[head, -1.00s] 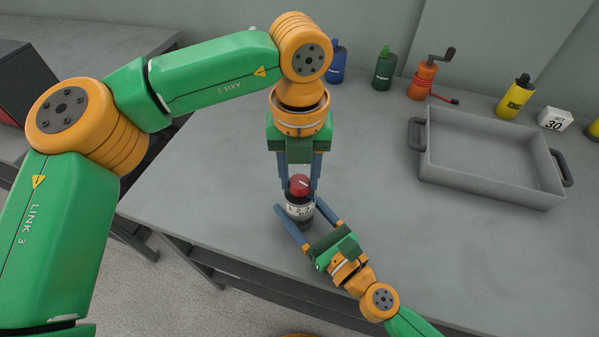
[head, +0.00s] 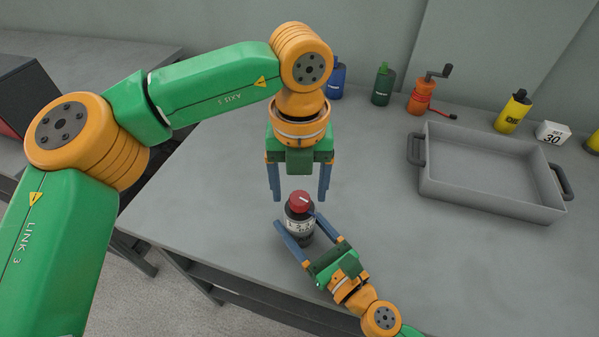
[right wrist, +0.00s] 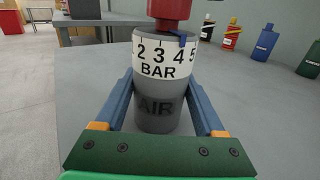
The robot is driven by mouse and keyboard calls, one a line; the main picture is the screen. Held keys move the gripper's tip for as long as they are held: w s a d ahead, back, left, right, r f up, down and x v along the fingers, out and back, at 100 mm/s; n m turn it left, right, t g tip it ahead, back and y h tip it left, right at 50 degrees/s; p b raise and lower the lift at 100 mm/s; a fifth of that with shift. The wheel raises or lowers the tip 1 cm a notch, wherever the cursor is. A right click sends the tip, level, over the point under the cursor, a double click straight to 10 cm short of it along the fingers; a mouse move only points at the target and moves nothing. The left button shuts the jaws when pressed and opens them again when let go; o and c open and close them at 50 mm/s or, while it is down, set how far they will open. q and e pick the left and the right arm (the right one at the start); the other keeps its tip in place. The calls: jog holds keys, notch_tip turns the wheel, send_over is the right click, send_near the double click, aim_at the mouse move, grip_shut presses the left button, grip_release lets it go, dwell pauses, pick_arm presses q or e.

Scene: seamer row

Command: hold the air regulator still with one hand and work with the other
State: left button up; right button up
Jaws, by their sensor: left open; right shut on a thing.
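The air regulator (head: 300,224) stands upright near the table's front edge, a dark grey cylinder with a red knob (head: 299,202) and a white number band. In the right wrist view the regulator (right wrist: 157,102) shows "BAR", "AIR", the numbers 2 to 5 and a small blue mark at the band's top, near 4. My right gripper (head: 296,228) is shut on the regulator's body, a finger on each side; its fingers also flank it in the right wrist view (right wrist: 157,105). My left gripper (head: 300,197) is open, pointing down just above and around the knob's height, apart from it.
A grey tray (head: 490,207) with dark handles stands at the right. Blue (head: 337,79) and green (head: 382,85) bottles, an orange hand-cranked device (head: 423,95), a yellow bottle (head: 512,113) and a white "30" block (head: 552,133) line the back. The table's middle is clear.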

aim_at(300, 197)
pick_arm(q)
notch_tip(300, 197, up, 11)
dwell(0.3)
pick_arm(e)
jog(key=o, duration=1.5)
